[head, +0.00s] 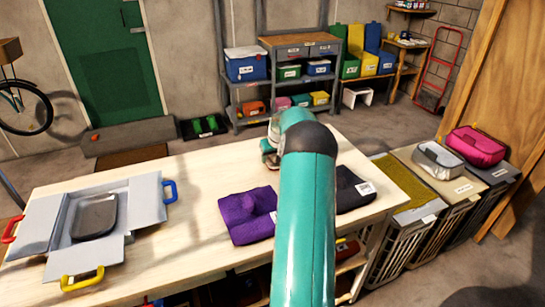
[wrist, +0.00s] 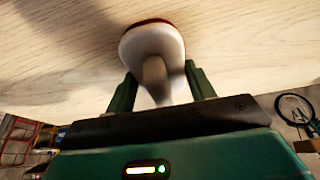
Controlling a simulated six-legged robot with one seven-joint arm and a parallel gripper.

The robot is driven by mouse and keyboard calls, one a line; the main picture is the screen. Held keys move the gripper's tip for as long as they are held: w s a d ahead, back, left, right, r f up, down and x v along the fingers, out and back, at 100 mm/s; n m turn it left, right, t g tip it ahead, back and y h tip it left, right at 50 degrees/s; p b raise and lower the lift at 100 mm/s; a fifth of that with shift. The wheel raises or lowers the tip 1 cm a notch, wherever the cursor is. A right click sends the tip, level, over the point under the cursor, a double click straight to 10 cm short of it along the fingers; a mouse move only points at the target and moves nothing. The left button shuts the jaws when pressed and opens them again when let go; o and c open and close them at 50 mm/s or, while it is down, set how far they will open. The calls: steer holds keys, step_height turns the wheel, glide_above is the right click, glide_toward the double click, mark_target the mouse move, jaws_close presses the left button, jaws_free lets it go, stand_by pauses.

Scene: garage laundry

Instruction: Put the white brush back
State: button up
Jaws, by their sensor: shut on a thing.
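The white brush (wrist: 152,48) shows in the wrist view with a reddish-brown edge along its top and a greyish handle part toward me. My gripper (wrist: 161,78) is shut on the brush, with one dark green finger on each side. Pale wood of the table fills the picture behind it. I cannot tell whether the brush touches the table.
A grey open box (head: 143,202) with coloured handles holds a dark flat item (head: 95,216). Purple cloth (head: 250,214) and black cloth (head: 352,189) lie beside my arm. Hampers (head: 412,190) stand right; a shelf rack (head: 290,85) stands behind. The table's middle left is clear.

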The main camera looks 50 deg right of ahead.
steer(key=shift+f, duration=0.1)
steer(key=o, duration=1)
steer(key=shift+c, duration=0.2)
steer(key=v, duration=1.2)
